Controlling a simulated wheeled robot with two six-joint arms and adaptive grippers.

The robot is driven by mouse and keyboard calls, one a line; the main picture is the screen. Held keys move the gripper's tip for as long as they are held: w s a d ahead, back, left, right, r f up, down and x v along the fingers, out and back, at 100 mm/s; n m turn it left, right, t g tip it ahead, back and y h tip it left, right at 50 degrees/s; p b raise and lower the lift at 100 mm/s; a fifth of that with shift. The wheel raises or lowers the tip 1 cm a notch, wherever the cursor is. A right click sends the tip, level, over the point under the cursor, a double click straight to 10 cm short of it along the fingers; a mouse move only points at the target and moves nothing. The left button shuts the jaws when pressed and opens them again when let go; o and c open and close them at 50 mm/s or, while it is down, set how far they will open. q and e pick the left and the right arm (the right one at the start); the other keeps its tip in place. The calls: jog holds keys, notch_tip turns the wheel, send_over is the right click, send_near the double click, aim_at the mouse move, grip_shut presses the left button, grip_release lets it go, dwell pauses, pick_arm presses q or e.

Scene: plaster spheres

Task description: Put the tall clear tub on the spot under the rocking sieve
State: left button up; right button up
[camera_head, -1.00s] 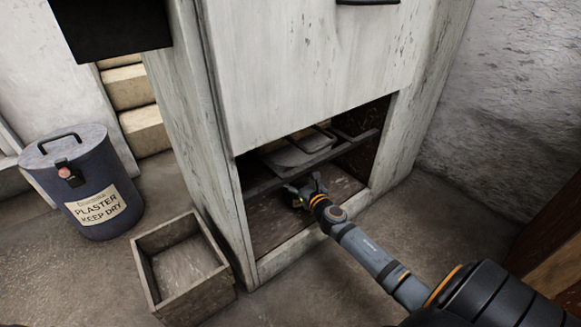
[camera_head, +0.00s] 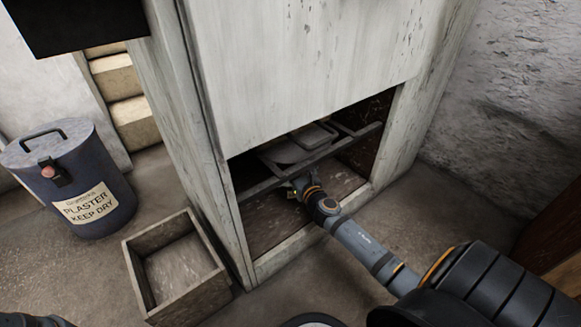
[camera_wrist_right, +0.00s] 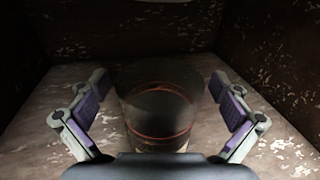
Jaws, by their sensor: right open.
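The clear tub (camera_wrist_right: 160,112) shows in the right wrist view as a dim, see-through round vessel with a reddish ring inside. It stands on the floor of the cabinet bay. My right gripper (camera_wrist_right: 162,98) is open, with one finger on each side of the tub and a visible gap on both sides. In the head view my right gripper (camera_head: 298,187) is inside the low opening, under the front rail. The tub cannot be made out there. The sieve (camera_head: 290,153) appears as a flat grey tray above the rail. My left gripper is not in view.
The pale cabinet (camera_head: 300,70) encloses the bay, with a front rail (camera_head: 325,158) above my gripper and side walls. An empty wooden box (camera_head: 196,290) and a lidded plaster bin (camera_head: 70,180) stand to the left. The bay floor (camera_wrist_right: 265,115) beside the tub is clear.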

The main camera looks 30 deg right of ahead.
jog(key=shift+r, duration=0.15)
jog(key=s+a, duration=0.1)
jog(key=s, duration=1.1)
jog(key=shift+a+r+p, duration=0.25)
jog(key=shift+r+p, duration=0.05)
jog(key=shift+p, duration=0.15)
